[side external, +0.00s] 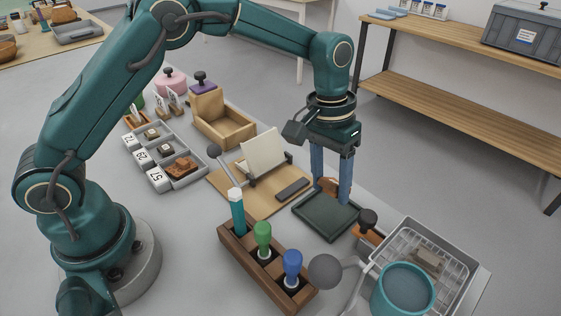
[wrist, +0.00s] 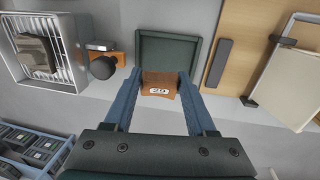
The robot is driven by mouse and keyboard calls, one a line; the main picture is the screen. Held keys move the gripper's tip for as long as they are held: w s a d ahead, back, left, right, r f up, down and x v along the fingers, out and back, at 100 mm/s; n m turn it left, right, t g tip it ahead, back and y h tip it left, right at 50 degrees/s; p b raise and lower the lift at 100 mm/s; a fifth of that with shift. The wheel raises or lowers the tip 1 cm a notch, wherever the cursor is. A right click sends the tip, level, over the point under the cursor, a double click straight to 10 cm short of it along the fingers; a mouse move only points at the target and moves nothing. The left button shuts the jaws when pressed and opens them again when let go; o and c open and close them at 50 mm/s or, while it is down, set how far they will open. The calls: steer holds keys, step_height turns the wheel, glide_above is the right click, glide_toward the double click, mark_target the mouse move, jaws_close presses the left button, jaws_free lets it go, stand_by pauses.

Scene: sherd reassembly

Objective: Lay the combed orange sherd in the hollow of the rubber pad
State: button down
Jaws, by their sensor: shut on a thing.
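My gripper (side external: 331,196) points down and is shut on the orange sherd (side external: 328,184), which shows between the fingers. In the wrist view, my gripper (wrist: 158,82) holds the sherd (wrist: 159,79) by its two sides, and a white label reading 29 (wrist: 159,91) faces the camera. Combing on the sherd cannot be made out. The dark green rubber pad (side external: 325,220) lies flat on the table with a raised rim and an empty-looking hollow. In the wrist view, the sherd overlaps the near edge of the pad (wrist: 168,48). Its height above the pad is hard to tell.
A black-knobbed stamp on an orange block (side external: 367,233) stands close right of the pad, with a wire basket (side external: 440,250) and teal cup (side external: 402,290) beyond. A wooden tool rack (side external: 268,270) stands in front. A board with a pale panel (side external: 264,158) lies left.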

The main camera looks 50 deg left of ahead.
mark_target(325, 212)
steer(key=shift+f, duration=1.95)
steer(key=shift+f, duration=0.1)
steer(key=c, duration=0.5)
jaws_free()
